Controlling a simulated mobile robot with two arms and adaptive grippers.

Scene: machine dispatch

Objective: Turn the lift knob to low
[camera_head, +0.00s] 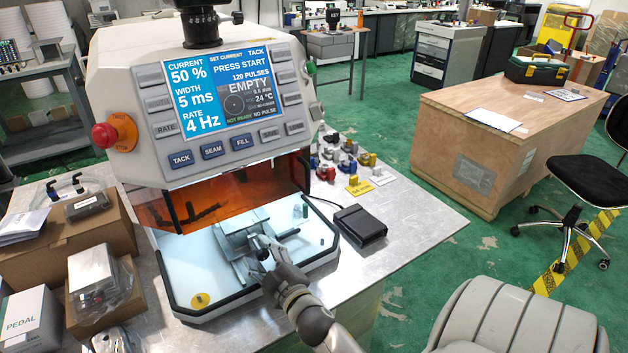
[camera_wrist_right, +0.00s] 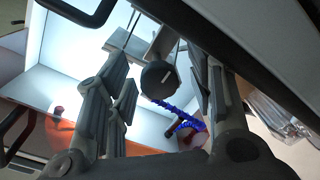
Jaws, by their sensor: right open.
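A round dark knob (camera_wrist_right: 160,78) with a short pale mark on its face shows in the right wrist view, beside a grey metal fixture. My right gripper (camera_wrist_right: 157,88) is open, with one finger to each side of the knob; I cannot tell if either finger touches it. In the head view my right gripper (camera_head: 262,250) reaches into the machine's lit work chamber, in front of the grey fixture (camera_head: 232,238), and the knob cannot be made out there. My left gripper is not in view.
The white machine (camera_head: 110,70) has an orange shield (camera_head: 240,195) above the chamber and a red stop button (camera_head: 104,135). Its screen (camera_head: 222,90) reads EMPTY and NOT READY. Boxes (camera_head: 65,235) stand left, a black pedal (camera_head: 360,225) right. A blue coiled piece (camera_wrist_right: 180,115) lies near the knob.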

